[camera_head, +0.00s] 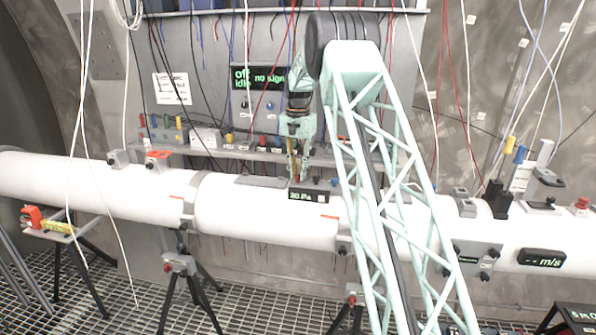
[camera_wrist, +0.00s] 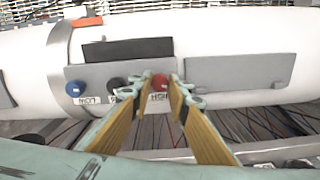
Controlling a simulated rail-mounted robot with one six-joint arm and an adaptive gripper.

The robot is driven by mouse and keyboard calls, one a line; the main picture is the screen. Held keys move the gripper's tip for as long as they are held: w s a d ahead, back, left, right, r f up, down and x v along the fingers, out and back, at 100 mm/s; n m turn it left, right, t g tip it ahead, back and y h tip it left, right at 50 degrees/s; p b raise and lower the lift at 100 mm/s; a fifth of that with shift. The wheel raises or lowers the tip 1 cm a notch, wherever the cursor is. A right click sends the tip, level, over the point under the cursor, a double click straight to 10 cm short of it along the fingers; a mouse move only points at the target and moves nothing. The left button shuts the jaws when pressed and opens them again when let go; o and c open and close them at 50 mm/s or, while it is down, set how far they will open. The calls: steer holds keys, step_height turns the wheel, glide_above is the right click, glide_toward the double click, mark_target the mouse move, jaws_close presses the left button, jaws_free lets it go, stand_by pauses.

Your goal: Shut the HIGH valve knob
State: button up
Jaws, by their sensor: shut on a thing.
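The red HIGH knob (camera_wrist: 159,80) is on a grey plate on the white pipe, in the wrist view, with its HIGH label partly hidden by a finger. My gripper (camera_wrist: 160,88) has one finger on each side of this knob and is shut on it. A blue knob labelled LOW (camera_wrist: 73,89) and a black knob (camera_wrist: 117,84) sit in the same row to the left. In the head view, my gripper (camera_head: 299,177) points down at the pipe top, behind a small display reading 20 Pa (camera_head: 308,196). The knobs are too small or hidden there.
The white pipe (camera_head: 265,212) runs across the tunnel on tripods. A shelf with small boxes and coloured plugs (camera_head: 240,150) stands close behind my gripper. A dark screen (camera_head: 258,77) is on the back wall. Loose cables hang around the arm.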

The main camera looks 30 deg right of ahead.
mark_target(298, 175)
steer(key=m+p, duration=0.1)
steer(key=m, duration=0.5)
steer(key=shift+p, duration=0.35)
steer(key=m+p, duration=0.1)
steer(key=m, duration=0.5)
steer(key=shift+m, duration=0.4)
steer(key=o, duration=0.8)
steer(key=shift+o, duration=0.2)
steer(key=shift+r, duration=0.1)
step_height(298, 175, up, 12)
stand_by(0.3)
stand_by(0.6)
